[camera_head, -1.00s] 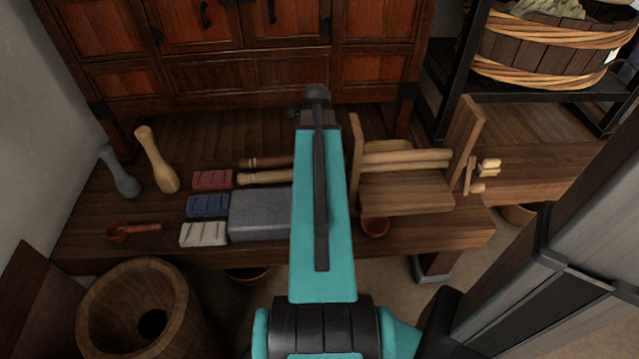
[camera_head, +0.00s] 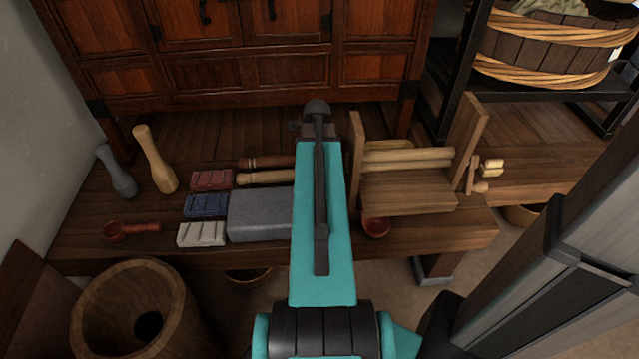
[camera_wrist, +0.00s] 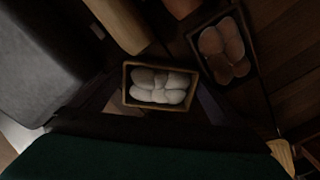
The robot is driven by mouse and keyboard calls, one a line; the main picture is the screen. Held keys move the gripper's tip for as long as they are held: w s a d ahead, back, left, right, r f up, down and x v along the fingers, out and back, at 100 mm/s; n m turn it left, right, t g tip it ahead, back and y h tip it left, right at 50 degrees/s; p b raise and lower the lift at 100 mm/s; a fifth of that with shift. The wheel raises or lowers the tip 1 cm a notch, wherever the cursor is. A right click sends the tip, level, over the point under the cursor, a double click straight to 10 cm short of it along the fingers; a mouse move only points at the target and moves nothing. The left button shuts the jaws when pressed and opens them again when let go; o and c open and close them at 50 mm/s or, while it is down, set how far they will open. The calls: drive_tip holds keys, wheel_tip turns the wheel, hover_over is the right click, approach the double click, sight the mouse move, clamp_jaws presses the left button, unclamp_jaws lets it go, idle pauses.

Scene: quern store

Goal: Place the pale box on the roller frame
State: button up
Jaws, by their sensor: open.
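In the wrist view, a small wooden-edged box (camera_wrist: 128,96) holds several pale, rounded pieces and seems to be the pale box. It lies between the dim fingers of my gripper (camera_wrist: 155,103), which is open; I cannot tell if they touch it. In the head view, my teal arm hides the box and the fingertips. The roller frame (camera_head: 408,192), with wooden side boards and pale rollers (camera_head: 410,158), stands on the bench just right of my arm. Its slanted front board is bare.
A similar box (camera_wrist: 208,73) with brown pieces lies near the pale one. A grey block (camera_head: 258,214), coloured ridged blocks (camera_head: 206,206), and wooden rods (camera_head: 264,178) lie left of my arm. A red cup (camera_head: 376,227) sits before the frame. A hollow wooden mortar (camera_head: 90,310) stands front left.

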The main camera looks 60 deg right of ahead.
drive_tip(key=c, duration=1)
drive_tip(key=shift+o, duration=0.2)
drive_tip(key=shift+r, duration=0.1)
wheel_tip(320, 180, up, 10)
drive_tip(key=p, duration=0.3)
